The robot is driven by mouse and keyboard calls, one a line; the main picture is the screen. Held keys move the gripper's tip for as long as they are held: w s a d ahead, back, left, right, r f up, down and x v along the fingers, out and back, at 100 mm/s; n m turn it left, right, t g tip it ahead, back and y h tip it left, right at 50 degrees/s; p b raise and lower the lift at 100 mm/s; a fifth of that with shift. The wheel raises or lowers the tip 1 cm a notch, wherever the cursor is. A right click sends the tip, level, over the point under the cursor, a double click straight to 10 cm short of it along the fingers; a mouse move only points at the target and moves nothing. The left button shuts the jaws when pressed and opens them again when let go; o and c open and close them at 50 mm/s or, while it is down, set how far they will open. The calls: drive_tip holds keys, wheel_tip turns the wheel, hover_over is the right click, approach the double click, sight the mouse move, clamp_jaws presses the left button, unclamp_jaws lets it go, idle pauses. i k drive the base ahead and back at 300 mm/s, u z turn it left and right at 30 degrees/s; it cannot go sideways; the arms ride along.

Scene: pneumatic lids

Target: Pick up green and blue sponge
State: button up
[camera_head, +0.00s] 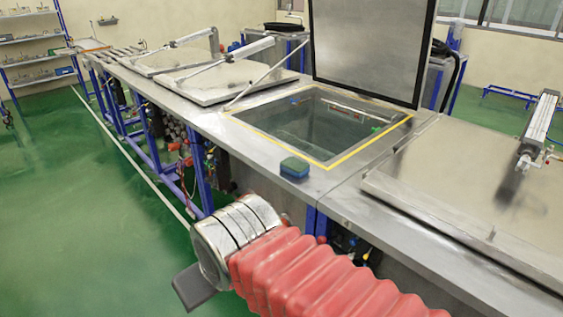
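The green and blue sponge (294,168) lies on the steel bench top, at the front edge beside the yellow-edged open tank. Its top looks dark green and its lower side blue. My arm, in a red ribbed sleeve with a silver end, reaches in from the lower right. My gripper (194,288) shows only as one dark grey finger at the lower left of the silver end, in front of the bench and apart from the sponge. The rest of the gripper is hidden, so its opening cannot be seen.
The open tank (235,113) has its lid (368,45) raised upright behind it. Closed steel lids with pneumatic cylinders lie to the left and right. A small blue thing and a green thing show at the tank. The green floor (80,230) at left is clear.

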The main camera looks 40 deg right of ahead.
sight(291, 165)
drive_tip(key=z, duration=0.2)
drive_tip(key=i, duration=0.85)
drive_tip(key=z, duration=0.3)
